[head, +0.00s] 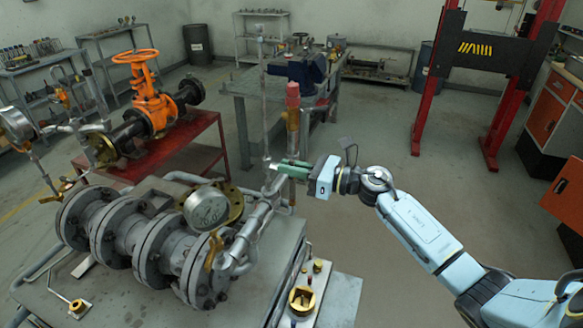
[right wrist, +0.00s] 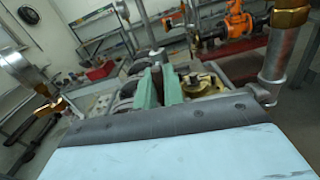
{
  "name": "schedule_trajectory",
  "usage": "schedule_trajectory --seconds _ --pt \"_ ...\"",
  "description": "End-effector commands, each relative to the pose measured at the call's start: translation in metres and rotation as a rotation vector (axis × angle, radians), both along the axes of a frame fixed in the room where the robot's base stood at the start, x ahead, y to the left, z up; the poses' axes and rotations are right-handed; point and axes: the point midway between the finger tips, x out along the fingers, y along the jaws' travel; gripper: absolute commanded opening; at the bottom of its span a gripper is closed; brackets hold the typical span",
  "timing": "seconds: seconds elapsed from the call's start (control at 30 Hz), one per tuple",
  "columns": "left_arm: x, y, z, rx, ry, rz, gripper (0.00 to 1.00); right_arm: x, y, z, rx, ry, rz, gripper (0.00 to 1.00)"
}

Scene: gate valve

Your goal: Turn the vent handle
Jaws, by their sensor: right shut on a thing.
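My right gripper (head: 290,168) reaches in from the right in the head view. Its green fingers are closed at the grey pipework beside the upright pipe with the red top (head: 293,95). They are shut on a small part there, which I take to be the vent handle; the fingers largely hide it. In the right wrist view the two green fingers (right wrist: 161,86) stand close together, and what lies between them is too small to make out. My left gripper is not in view.
An orange gate valve (head: 150,95) sits on a red stand behind. A brass fitting (right wrist: 292,15) tops a pipe at the right of the wrist view. Open floor lies behind my arm.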

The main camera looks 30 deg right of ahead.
Motion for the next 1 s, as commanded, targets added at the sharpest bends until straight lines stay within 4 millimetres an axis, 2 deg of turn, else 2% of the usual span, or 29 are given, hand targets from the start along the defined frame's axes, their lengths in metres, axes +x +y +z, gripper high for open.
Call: schedule_trajectory --seconds 0.47,1.0 --pt "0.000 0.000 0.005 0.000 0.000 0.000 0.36 0.000 -0.001 0.001 0.108 0.099 0.000 0.00" --pt "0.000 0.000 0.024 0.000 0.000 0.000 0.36 0.002 -0.003 0.000 0.479 0.428 -0.001 0.00"
